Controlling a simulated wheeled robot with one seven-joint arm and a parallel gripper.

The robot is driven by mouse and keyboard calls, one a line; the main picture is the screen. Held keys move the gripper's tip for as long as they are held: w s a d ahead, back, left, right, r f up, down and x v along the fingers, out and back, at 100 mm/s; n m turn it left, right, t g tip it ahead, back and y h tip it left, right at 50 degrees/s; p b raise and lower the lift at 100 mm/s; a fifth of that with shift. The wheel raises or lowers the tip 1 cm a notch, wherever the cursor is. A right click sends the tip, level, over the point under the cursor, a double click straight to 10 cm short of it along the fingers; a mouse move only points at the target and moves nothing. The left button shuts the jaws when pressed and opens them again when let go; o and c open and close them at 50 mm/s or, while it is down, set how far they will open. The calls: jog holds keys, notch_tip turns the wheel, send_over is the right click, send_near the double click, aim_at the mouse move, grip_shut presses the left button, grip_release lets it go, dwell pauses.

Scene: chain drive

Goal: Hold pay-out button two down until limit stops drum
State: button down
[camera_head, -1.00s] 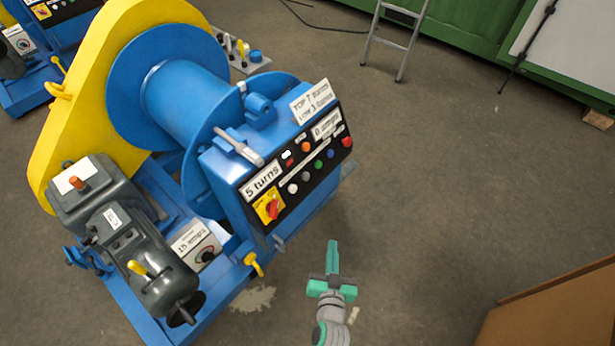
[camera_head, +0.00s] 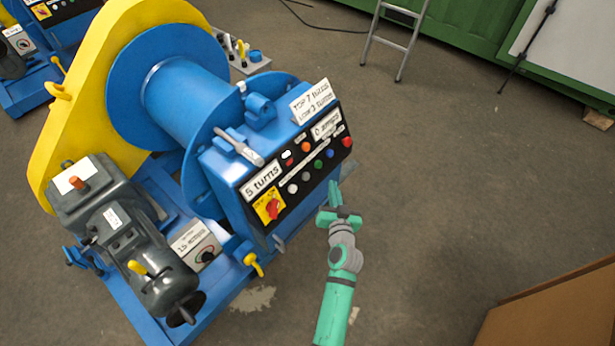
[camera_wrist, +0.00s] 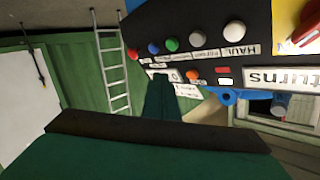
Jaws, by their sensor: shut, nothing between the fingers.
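The black control panel (camera_head: 300,172) on the blue winch housing carries a row of buttons: two whitish, then green (camera_head: 318,166), blue (camera_head: 329,154) and red (camera_head: 347,141). The row also shows in the wrist view, with the green button (camera_wrist: 170,45) near the middle. Their labels are too small to tell which is pay-out two. The blue drum (camera_head: 188,98) stands behind. A display (camera_head: 262,180) reads "5 turns"; another (camera_head: 326,124) seems to read "0 amps". My gripper (camera_head: 334,188) is shut and empty, in front of the panel's lower right, apparently apart from the buttons.
A yellow switch with a red knob (camera_head: 271,208) sits at the panel's left end. A plate (camera_head: 312,101) on top mentions top and low turns. A grey motor (camera_head: 135,235) stands at left. A ladder (camera_head: 395,38) stands behind; a brown box (camera_head: 550,310) is front right. Floor to the right is clear.

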aim_at(306, 176)
jog(key=shift+a, duration=0.1)
jog(key=w+a+f, duration=0.4)
jog(key=a, duration=0.2)
jog(key=shift+w, duration=0.3)
jog(key=shift+a, duration=0.15)
jog(key=shift+w+a, duration=0.1)
dwell(1.9)
jog(key=shift+w+a+f, duration=0.15)
